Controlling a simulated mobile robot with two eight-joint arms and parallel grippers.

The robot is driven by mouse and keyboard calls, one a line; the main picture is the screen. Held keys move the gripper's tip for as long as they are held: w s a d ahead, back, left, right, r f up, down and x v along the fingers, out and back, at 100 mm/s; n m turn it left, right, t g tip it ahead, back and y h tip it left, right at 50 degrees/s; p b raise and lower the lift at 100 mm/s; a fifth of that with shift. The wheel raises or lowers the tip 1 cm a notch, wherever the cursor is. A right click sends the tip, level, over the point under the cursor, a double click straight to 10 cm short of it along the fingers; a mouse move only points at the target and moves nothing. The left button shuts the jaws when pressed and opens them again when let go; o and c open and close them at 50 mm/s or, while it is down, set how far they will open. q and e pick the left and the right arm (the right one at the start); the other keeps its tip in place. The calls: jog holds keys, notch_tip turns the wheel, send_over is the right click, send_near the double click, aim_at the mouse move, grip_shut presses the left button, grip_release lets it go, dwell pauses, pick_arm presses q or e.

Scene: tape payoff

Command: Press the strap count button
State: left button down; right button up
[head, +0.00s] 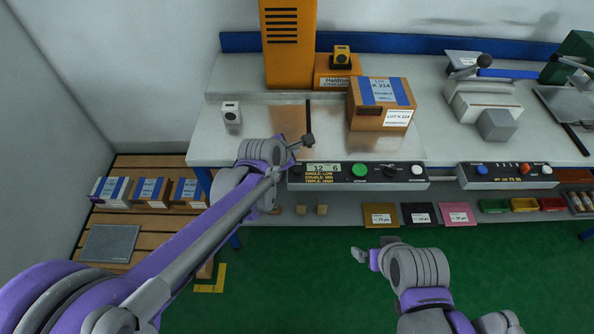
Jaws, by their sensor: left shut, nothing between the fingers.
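The black control panel (440,184) on the front edge of the bench has a lit display (323,168) and yellow lettering about single, double and triple. To the right of the display are a large green button (359,170), a dark knob-like control (390,172) and a white button (417,170). Their small labels are not readable, so I cannot tell which is the strap count button. My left gripper (304,142) is shut and empty, just above the panel's left end, apart from the buttons. My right gripper (366,256) hangs low in front of the bench; its jaw state is unclear.
A labelled carton (381,103) stands on the bench behind the panel, beside an orange machine column (290,45). A second panel (508,176) is further right. Coloured cards (420,214) and small bins (525,205) lie on the lower shelf. The green floor (300,280) ahead is clear.

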pick_arm(q)
notch_tip(320, 180, down, 6)
jog(key=b, duration=0.3)
pick_arm(e)
jog(key=f, duration=0.1)
jog(key=s+f, duration=0.1)
jog(key=f, duration=0.2)
jog(key=shift+s+f, duration=0.25)
jog(key=shift+f, duration=0.05)
dwell(1.2)
pick_arm(q)
jog(key=shift+f+b, duration=0.35)
jog(key=shift+b, duration=0.1)
pick_arm(e)
jog(key=shift+f, duration=0.4)
